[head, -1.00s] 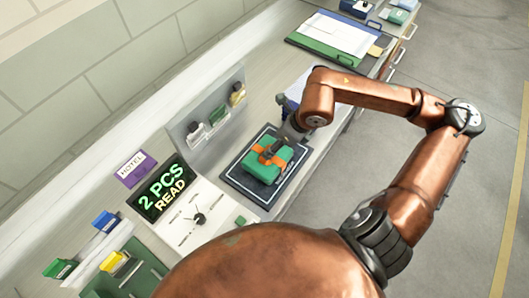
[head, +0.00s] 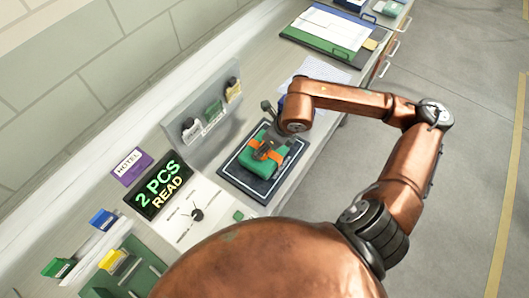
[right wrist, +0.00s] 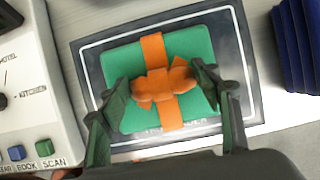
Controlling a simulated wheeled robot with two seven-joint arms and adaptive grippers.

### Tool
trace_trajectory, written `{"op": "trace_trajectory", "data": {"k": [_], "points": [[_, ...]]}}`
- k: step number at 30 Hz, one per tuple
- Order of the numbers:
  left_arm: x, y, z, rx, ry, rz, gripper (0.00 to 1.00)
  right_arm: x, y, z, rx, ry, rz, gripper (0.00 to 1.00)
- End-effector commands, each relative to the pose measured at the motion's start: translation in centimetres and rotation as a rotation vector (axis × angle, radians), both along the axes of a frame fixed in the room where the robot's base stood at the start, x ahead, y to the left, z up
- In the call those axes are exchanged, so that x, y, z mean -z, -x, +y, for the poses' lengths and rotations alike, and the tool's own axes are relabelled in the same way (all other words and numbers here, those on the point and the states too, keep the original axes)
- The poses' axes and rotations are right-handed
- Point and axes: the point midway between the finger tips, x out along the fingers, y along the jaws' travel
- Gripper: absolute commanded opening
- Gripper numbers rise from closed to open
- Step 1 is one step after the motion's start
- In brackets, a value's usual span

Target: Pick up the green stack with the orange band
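The green stack (head: 262,169) with an orange band lies flat on a dark mat with a white border line (head: 240,184). In the right wrist view the stack (right wrist: 120,60) shows its orange band (right wrist: 153,48) and an orange bow (right wrist: 160,84) on top. My right gripper (head: 266,143) is over the stack. In the right wrist view the right gripper (right wrist: 160,82) is open, with one finger on each side of the bow. I cannot tell whether the fingers touch the stack. My left gripper is not in view.
Left of the mat stand a white panel with a dial (head: 190,222), a "2 PCS READ" sign (head: 160,185) and a purple label (head: 131,167). A grey rack (head: 205,130) stands behind the mat. A dark blue ribbed object (right wrist: 297,45) is to the right.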

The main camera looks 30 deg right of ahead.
Motion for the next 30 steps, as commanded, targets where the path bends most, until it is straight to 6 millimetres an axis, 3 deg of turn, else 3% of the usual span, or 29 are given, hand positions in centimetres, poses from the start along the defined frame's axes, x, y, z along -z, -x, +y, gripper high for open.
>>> {"op": "trace_trajectory", "data": {"k": [7, 24, 30], "points": [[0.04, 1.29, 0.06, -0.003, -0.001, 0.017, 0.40, -0.01, 0.03, -0.02, 0.000, 0.000, 0.000, 0.39], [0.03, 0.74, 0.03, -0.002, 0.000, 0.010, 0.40, 0.00, 0.04, -0.04, 0.000, 0.000, 0.001, 0.00], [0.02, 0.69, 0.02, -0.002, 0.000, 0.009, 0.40, -0.06, 0.00, -0.02, 0.000, 0.000, -0.001, 0.00]]}}
